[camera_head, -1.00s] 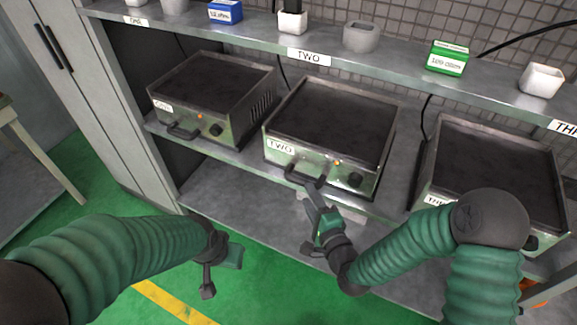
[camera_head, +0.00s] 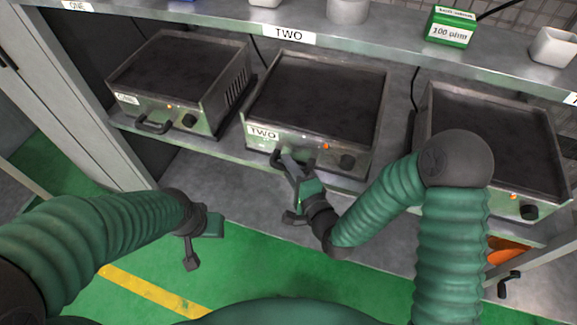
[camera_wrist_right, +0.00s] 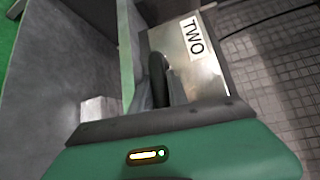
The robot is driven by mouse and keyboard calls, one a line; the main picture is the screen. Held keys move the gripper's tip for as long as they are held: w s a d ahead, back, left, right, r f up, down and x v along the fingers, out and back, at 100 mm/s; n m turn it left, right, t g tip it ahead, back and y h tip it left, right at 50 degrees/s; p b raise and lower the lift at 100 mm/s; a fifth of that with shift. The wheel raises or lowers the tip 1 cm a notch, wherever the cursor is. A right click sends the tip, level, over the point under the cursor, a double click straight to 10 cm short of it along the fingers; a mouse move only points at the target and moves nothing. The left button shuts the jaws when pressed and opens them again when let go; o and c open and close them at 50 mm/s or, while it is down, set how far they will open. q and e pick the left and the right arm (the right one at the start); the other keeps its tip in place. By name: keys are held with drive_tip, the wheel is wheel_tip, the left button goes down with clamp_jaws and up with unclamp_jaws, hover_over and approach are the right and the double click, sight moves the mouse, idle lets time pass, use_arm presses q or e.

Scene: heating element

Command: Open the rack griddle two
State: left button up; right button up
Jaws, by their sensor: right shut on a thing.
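Griddle two (camera_head: 318,100) is a metal box with a dark flat top, a "TWO" label, a small orange light and a black knob on its front. Its dark handle (camera_head: 278,160) sits low on the front, below the label. My right gripper (camera_head: 287,162) is shut on this handle. In the right wrist view the dark handle (camera_wrist_right: 158,75) stands between the fingers, beside the "TWO" label (camera_wrist_right: 194,38). My left gripper (camera_head: 205,240) hangs low at the left over the green floor, away from the griddles; its fingers look spread and empty.
Griddle one (camera_head: 180,80) stands to the left and griddle three (camera_head: 495,140) to the right on the same shelf. An upper shelf (camera_head: 350,42) carries a green box (camera_head: 450,27) and several containers.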

drive_tip(key=shift+s+a, duration=0.2)
drive_tip(key=shift+a, duration=0.5)
clamp_jaws()
use_arm(q)
drive_tip(key=shift+a+f, duration=0.1)
drive_tip(key=shift+a, duration=0.45)
drive_tip(key=shift+d, duration=0.15)
use_arm(e)
drive_tip(key=shift+w+d, duration=0.1)
drive_tip(key=shift+d, duration=0.15)
drive_tip(key=shift+d+f, duration=0.1)
drive_tip(key=shift+f, duration=0.05)
use_arm(q)
drive_tip(key=shift+s, duration=0.1)
